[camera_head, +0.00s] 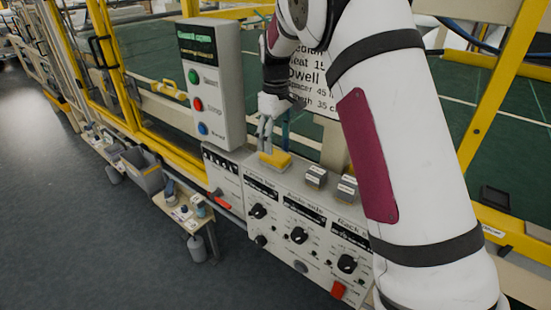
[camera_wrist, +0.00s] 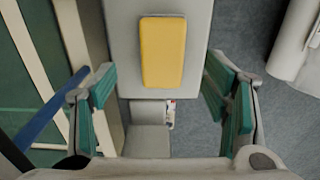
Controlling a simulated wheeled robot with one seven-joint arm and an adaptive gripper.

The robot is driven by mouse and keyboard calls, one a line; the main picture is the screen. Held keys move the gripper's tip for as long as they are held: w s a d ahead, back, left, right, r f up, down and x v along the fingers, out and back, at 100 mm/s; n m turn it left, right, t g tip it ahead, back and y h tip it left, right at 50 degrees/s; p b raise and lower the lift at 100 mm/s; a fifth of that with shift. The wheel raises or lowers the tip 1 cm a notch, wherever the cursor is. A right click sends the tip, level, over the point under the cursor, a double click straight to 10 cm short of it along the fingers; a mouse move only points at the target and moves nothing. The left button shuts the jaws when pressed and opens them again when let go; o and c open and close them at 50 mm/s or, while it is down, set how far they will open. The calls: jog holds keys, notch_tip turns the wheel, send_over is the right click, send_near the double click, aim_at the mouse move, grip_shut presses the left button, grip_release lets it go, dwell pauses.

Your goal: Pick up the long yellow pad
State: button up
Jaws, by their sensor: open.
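The long yellow pad (camera_head: 274,160) lies flat on top of the grey control panel box (camera_head: 322,205), near its left end in the head view. In the wrist view the yellow pad (camera_wrist: 163,52) lies lengthwise on the light grey top, ahead of my fingers and between their lines. My gripper (camera_head: 265,139) is just above the pad in the head view. In the wrist view my gripper (camera_wrist: 166,105) has its green-padded fingers wide apart, with nothing between them. Whether a fingertip touches the pad cannot be told.
Small white-topped blocks (camera_head: 316,176) sit on the panel top right of the pad. A box with green, red and blue buttons (camera_head: 211,85) stands behind at left. A yellow-framed fence (camera_head: 150,120) runs behind. A low bench (camera_head: 185,213) with small items stands at left.

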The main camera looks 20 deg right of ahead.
aim_at(275, 154)
jog(key=shift+a+f+p, duration=0.15)
jog(key=shift+f+p, duration=0.8)
jog(key=shift+f, duration=1.9)
jog(key=c, duration=1.3)
